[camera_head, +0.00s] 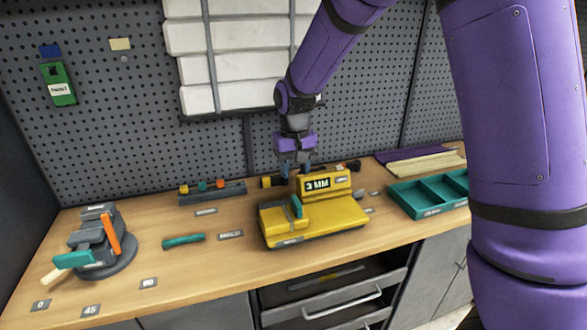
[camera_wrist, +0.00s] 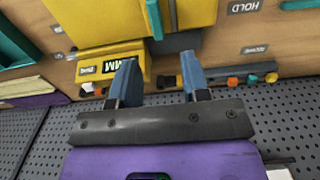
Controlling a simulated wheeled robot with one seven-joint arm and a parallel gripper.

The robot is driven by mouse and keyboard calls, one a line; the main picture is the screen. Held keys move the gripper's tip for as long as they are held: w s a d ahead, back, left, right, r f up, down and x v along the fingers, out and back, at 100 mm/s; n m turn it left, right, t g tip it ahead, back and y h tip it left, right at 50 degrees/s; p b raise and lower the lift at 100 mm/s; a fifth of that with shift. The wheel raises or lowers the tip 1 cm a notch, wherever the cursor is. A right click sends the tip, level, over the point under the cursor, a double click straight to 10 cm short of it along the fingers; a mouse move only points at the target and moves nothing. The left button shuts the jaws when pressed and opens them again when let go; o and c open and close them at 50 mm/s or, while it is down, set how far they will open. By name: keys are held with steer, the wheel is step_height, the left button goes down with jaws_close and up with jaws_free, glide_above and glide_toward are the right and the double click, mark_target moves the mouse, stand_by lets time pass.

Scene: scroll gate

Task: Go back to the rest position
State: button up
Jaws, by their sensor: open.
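My gripper (camera_head: 297,170) hangs at the end of my purple arm, above the back edge of the wooden bench, just behind a yellow device (camera_head: 318,216) with a "3 MM" display. In the wrist view my gripper (camera_wrist: 158,82) shows two blue fingers set apart with nothing between them. The yellow device (camera_wrist: 98,27) lies beyond the fingertips in that view, its display partly covered by one finger. Whether a finger touches the device is hard to tell.
The wooden bench (camera_head: 150,285) carries a grey clamp with an orange handle (camera_head: 110,232), a teal tool (camera_head: 183,241), a rack with coloured knobs (camera_head: 212,192) and a teal tray (camera_head: 430,196). A drawer (camera_head: 335,295) stands open below. A pegboard (camera_head: 110,130) with white slats (camera_head: 230,60) rises behind.

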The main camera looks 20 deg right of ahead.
steer(key=s+d+r+t, duration=0.1)
steer(key=s+d+r, duration=0.3)
steer(key=s+r, duration=0.25)
steer(key=s+d+r+t, duration=0.1)
steer(key=s+d+r, duration=0.3)
steer(key=s+r, duration=0.3)
steer(key=s+d+r+t, duration=0.1)
steer(key=s+d+r, duration=0.1)
steer(key=s, duration=0.6)
steer(key=s+d+r+t, duration=0.2)
steer(key=s+r, duration=0.1)
steer(key=s, duration=0.5)
steer(key=shift+s+r, duration=0.15)
steer(key=shift+r, duration=0.05)
steer(key=shift+d, duration=0.1)
steer(key=shift+c, duration=0.4)
stand_by(0.8)
